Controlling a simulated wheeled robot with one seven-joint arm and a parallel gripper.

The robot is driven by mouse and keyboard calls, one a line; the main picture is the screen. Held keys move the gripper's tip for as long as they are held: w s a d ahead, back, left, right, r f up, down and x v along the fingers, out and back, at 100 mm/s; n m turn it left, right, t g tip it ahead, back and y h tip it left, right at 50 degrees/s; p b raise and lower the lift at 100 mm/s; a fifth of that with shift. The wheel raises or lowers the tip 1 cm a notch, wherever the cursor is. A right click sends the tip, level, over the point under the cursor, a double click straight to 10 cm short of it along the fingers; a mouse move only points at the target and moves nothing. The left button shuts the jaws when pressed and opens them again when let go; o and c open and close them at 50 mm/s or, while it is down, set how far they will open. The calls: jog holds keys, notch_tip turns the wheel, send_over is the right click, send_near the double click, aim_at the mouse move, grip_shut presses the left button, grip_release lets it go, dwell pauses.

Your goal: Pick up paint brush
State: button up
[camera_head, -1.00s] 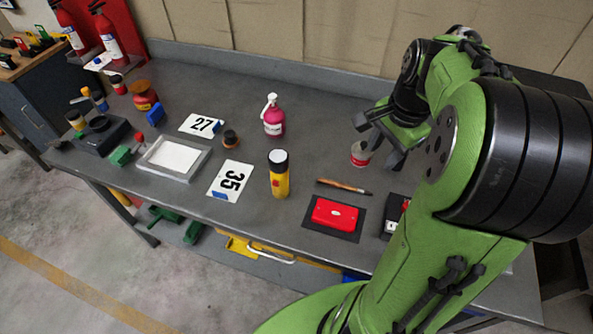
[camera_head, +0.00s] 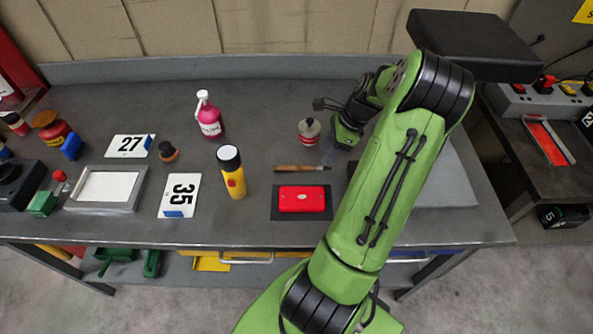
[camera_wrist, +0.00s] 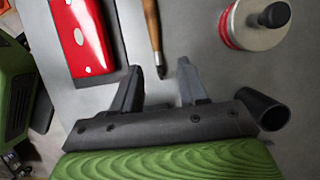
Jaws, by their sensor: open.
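The paint brush (camera_head: 302,168) lies flat on the grey workbench, with a brown wooden handle and a dark thin end at the right. It also shows in the wrist view (camera_wrist: 154,35), its dark end pointing toward the gap between my fingers. My gripper (camera_wrist: 158,82) is open and empty, with the brush tip just ahead of and between the fingertips.
A red case (camera_head: 301,199) on a dark mat lies just in front of the brush. A red and white tin (camera_head: 309,142) stands behind it. The workbench (camera_head: 260,100) is clear behind.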

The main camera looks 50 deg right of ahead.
aim_at(316, 167)
jog(key=x, duration=0.3)
jog(key=b+x, duration=0.1)
jog(key=x, duration=0.1)
jog(key=shift+a+f, duration=0.3)
jog(key=shift+f, duration=0.05)
jog(key=shift+r, duration=0.1)
grip_shut()
